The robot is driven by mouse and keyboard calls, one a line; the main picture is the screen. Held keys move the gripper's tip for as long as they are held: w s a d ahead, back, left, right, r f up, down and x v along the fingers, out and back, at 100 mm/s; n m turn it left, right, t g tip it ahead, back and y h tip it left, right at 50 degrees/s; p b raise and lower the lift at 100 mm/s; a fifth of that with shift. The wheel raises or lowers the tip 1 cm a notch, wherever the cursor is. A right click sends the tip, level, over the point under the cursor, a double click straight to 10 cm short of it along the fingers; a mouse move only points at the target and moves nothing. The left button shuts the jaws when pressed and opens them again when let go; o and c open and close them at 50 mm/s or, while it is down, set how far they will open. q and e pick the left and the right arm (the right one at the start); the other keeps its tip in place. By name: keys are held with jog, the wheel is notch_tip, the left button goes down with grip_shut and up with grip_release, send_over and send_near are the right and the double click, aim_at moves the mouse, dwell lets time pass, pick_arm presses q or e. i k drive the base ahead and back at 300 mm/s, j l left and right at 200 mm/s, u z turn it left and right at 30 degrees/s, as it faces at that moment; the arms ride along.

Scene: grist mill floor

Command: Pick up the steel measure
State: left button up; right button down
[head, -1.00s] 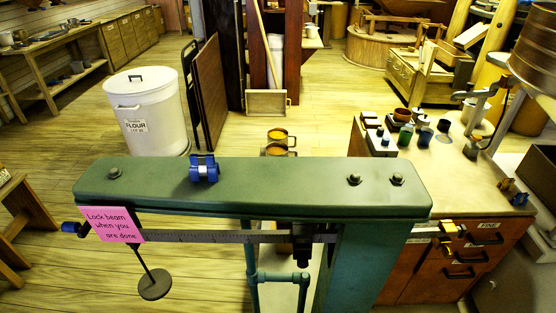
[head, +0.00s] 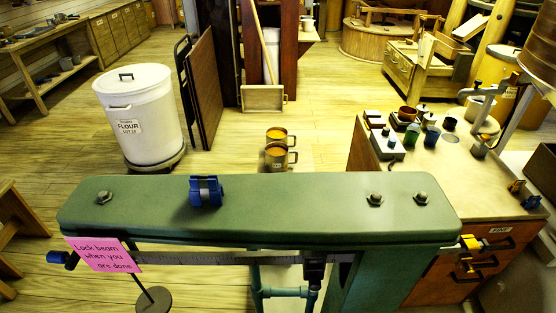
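I cannot tell for sure which thing is the steel measure. Two handled metal cups with orange insides, a far one (head: 277,136) and a near one (head: 276,157), stand one behind the other beyond the green scale beam housing. A greyish cup (head: 478,110) stands at the back of the right-hand bench, beside a grey stand. Neither of my grippers shows in the head view.
The green scale housing (head: 150,205) crosses the foreground, with a pink note (head: 104,254) on its beam. A white flour bin (head: 140,110) stands at left, the bench (head: 462,165) with drawers at right. Open floor (head: 330,85) lies beyond.

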aim_at(276, 153)
jog(key=u, duration=0.55)
jog(key=j+u, duration=0.3)
jog(key=j, duration=0.15)
jog(key=i+j+u, duration=0.15)
jog(key=j+u, duration=0.2)
jog(key=i+j+u, duration=0.15)
jog(key=j+u, duration=0.15)
jog(key=j, duration=0.2)
jog(key=i+j+u, duration=0.15)
jog(key=i+j, duration=0.3)
jog(key=i+j+u, duration=0.15)
jog(key=i+j, duration=0.25)
jog(key=i, duration=0.15)
jog(key=i+l+z, duration=0.1)
jog(key=i+z, duration=0.2)
jog(key=z, duration=0.2)
jog(key=i+z, duration=0.45)
jog(key=i+j+z, duration=0.1)
jog(key=z, duration=0.4)
jog(key=i+l+z, duration=0.15)
jog(key=i+z, duration=0.25)
jog(key=i, duration=0.15)
jog(key=i+z, duration=0.4)
jog(key=i, duration=0.15)
jog(key=i+j+z, duration=0.35)
jog(key=i, duration=0.2)
jog(key=l, duration=0.1)
